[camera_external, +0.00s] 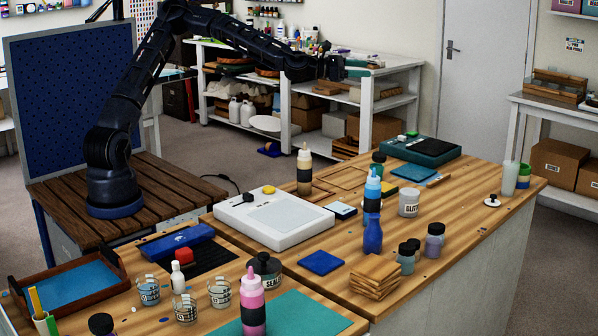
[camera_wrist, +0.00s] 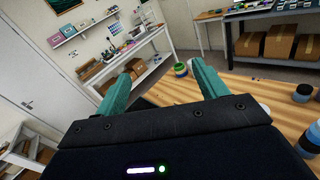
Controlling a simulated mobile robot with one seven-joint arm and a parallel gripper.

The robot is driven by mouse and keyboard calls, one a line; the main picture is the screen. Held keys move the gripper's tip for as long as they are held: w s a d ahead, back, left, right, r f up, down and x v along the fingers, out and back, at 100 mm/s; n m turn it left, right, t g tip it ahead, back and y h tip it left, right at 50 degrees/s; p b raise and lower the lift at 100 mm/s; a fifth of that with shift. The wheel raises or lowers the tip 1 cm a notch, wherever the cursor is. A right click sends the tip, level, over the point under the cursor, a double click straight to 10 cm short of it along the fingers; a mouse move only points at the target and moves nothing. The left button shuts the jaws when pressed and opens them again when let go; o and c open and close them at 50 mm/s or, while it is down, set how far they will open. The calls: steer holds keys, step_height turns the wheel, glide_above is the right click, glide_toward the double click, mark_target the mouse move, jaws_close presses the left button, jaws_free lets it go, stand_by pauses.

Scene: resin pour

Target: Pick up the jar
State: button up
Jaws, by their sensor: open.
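Several jars stand on the wooden workbench, and I cannot tell which one the task means. A white-lidded jar with a dark-lettered label (camera_external: 409,204) stands right of the blue bottle. Small dark-lidded jars, one grey-blue (camera_external: 406,259) and one purple (camera_external: 434,242), stand near the right front. A dark-lidded jar labelled SEAL (camera_external: 265,268) stands at the front, and a green one (camera_external: 378,166) further back. My gripper (camera_external: 358,67) is raised above and behind the bench, apart from all jars. In the wrist view its teal fingers (camera_wrist: 161,72) are spread and empty; dark-lidded containers (camera_wrist: 303,93) show at right.
A white scale (camera_external: 272,218), squeeze bottles (camera_external: 304,170), a blue bottle (camera_external: 373,215) and stacked wooden pieces (camera_external: 375,277) crowd the bench. A teal-topped box (camera_external: 420,150) lies at the back. A white shelf unit (camera_external: 375,100) stands behind. Bare wood shows at the right.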

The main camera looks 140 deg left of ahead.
steer(key=s+a+n+y, duration=0.1)
steer(key=s+a+n, duration=0.1)
steer(key=s, duration=0.1)
glide_toward(385, 155)
steer(key=shift+s+d+f+m, duration=0.2)
steer(key=shift+d+f+m, duration=0.1)
steer(key=shift+f, duration=0.05)
steer(key=shift+w+a+f, duration=0.1)
steer(key=shift+f, duration=0.1)
steer(key=shift+w+a, duration=0.25)
steer(key=shift+w, duration=0.05)
steer(key=x, duration=0.9)
steer(key=shift+w+a+r, duration=0.1)
steer(key=shift+a, duration=0.3)
steer(key=c, duration=1.1)
